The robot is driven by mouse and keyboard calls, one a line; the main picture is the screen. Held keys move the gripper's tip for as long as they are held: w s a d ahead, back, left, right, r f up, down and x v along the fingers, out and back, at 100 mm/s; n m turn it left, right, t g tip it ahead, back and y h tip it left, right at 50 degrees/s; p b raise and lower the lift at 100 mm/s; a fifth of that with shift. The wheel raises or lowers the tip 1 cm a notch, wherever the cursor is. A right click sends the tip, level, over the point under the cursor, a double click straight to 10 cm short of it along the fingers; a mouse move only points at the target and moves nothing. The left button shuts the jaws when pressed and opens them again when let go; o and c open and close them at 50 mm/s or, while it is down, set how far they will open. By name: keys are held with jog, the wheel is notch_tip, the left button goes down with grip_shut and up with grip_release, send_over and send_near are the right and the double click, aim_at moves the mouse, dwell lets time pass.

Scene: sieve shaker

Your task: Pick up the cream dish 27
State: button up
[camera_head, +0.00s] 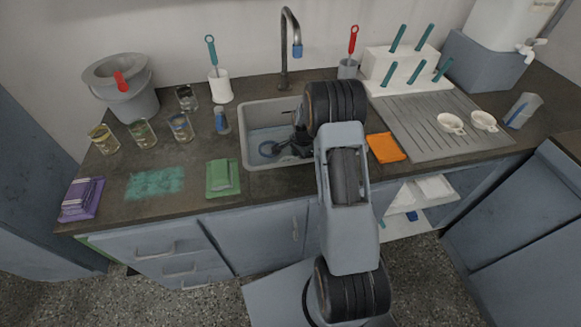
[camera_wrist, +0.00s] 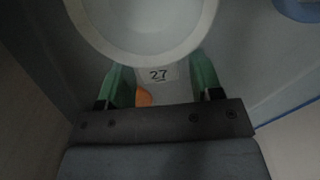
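The cream dish 27 (camera_wrist: 145,52) fills the top middle of the wrist view, round with a pale rim. Its flat tab (camera_wrist: 160,74) bears the number 27 and points toward my gripper. My gripper (camera_wrist: 162,80) is open, with one green fingertip on each side of the tab. I cannot tell whether either fingertip touches it. In the head view my gripper (camera_head: 282,149) is down inside the sink (camera_head: 262,108). I cannot make out dish 27 there, as my arm and gripper cover part of the basin.
Two cream handled dishes (camera_head: 450,123) lie on the grey drainboard (camera_head: 420,150) at right. A faucet (camera_head: 284,60) rises behind the sink. An orange cloth (camera_head: 385,148) and a green cloth (camera_head: 222,178) flank the sink. A small orange patch (camera_wrist: 144,97) shows between my fingers.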

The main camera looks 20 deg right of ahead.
jog(key=c, duration=1)
jog(key=shift+r, duration=0.2)
